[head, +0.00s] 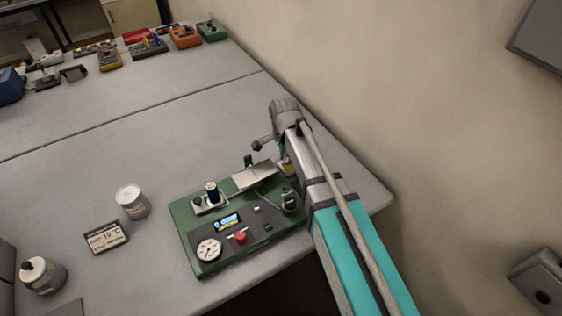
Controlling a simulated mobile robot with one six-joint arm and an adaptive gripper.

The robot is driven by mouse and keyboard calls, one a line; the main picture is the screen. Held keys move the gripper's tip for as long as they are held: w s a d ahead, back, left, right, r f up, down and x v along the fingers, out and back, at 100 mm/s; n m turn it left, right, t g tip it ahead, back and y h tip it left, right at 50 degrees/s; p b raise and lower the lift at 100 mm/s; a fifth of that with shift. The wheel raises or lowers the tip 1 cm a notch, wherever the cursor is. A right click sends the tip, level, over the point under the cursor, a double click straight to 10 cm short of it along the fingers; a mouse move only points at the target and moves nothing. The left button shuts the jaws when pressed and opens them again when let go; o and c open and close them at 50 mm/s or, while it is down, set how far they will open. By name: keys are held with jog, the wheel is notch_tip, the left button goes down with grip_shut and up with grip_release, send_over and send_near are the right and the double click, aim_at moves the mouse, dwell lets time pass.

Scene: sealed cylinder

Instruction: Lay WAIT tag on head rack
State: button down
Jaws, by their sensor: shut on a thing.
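A green bench unit (190,228) stands near the table's front right edge, with a gauge, a red button and a small lit display. A small dark cylinder (212,192) stands upright in a pale holder at its left. A pale flat plate (255,176) sits at its back; I cannot tell whether this is the head rack. My gripper (284,163) is over the unit's back right, mostly hidden behind my own arm. It is shut on a small yellowish thing (288,169), apparently the WAIT tag, of which only a sliver shows. No lettering is readable on it.
A grey-white canister (132,201), a small sign reading 10 °C (106,237) and a black-capped jar (42,275) stand left of the unit. Several coloured instruments (184,36) line the far table end. The middle table (150,125) is clear; a wall (400,90) rises at right.

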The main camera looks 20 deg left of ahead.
jog(key=shift+f+b, duration=0.3)
jog(key=shift+f, duration=0.25)
jog(key=shift+f, duration=0.15)
jog(key=c, duration=0.8)
grip_release()
jog(key=shift+o, duration=0.2)
jog(key=shift+r, duration=0.2)
notch_tip(320, 180, up, 12)
jog(key=p, duration=1.2)
